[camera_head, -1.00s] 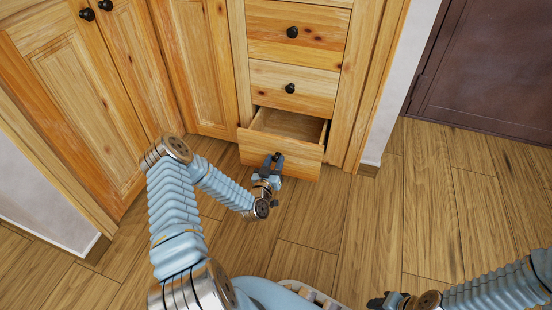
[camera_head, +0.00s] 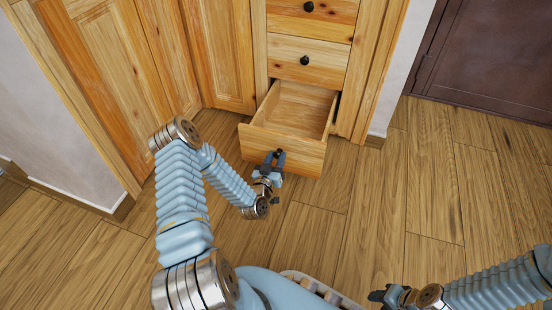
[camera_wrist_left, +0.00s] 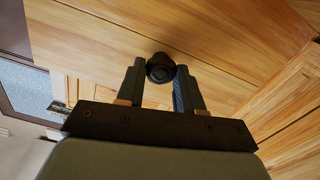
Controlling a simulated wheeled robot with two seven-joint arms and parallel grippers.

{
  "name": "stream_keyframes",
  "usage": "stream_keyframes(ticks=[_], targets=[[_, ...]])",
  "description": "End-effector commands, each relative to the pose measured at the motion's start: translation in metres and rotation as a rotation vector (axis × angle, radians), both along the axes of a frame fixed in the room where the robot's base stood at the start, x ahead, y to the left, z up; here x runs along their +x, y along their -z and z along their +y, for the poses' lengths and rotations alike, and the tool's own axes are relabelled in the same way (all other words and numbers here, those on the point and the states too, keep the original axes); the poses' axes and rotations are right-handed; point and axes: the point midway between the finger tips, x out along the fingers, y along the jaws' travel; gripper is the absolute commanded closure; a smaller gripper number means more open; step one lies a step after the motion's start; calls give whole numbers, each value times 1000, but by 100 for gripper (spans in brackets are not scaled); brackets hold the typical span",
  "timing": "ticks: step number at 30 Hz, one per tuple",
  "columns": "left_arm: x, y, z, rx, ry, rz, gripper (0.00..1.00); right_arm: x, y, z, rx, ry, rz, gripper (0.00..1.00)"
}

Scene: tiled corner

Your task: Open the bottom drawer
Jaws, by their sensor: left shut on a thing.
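The bottom drawer (camera_head: 285,148) of the wooden cabinet stands pulled out, and its empty inside shows from above. Its dark round knob (camera_wrist_left: 160,68) sits between the fingers of my left gripper (camera_head: 272,158) at the drawer front. The left gripper (camera_wrist_left: 160,82) is shut on the knob in the left wrist view. My right gripper (camera_head: 380,297) is at the lower right of the head view, far from the drawer, and is too small and dark there to tell its opening.
Two closed drawers with dark knobs (camera_head: 304,60) are above the open one. Closed cabinet doors (camera_head: 218,50) stand to the left. A dark brown door (camera_head: 490,60) is at the upper right. The wooden floor (camera_head: 380,215) is clear in front.

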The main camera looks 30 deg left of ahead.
Motion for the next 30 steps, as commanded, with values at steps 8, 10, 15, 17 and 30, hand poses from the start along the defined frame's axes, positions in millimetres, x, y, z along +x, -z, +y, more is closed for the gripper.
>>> stream_keyframes(ticks=[8,10,15,17,30], targets=[[0,0,1,1,-2,0,100,0,0,0,0,0,0,57],[0,0,1,1,-2,0,55,0,0,0,0,0,0,57],[0,0,1,1,-1,0,38,0,0,0,0,0,0,57],[0,0,1,1,-1,0,38,0,0,0,0,0,0,57],[-42,0,-11,-3,1,4,38,0,-8,0,0,-1,2,57]])
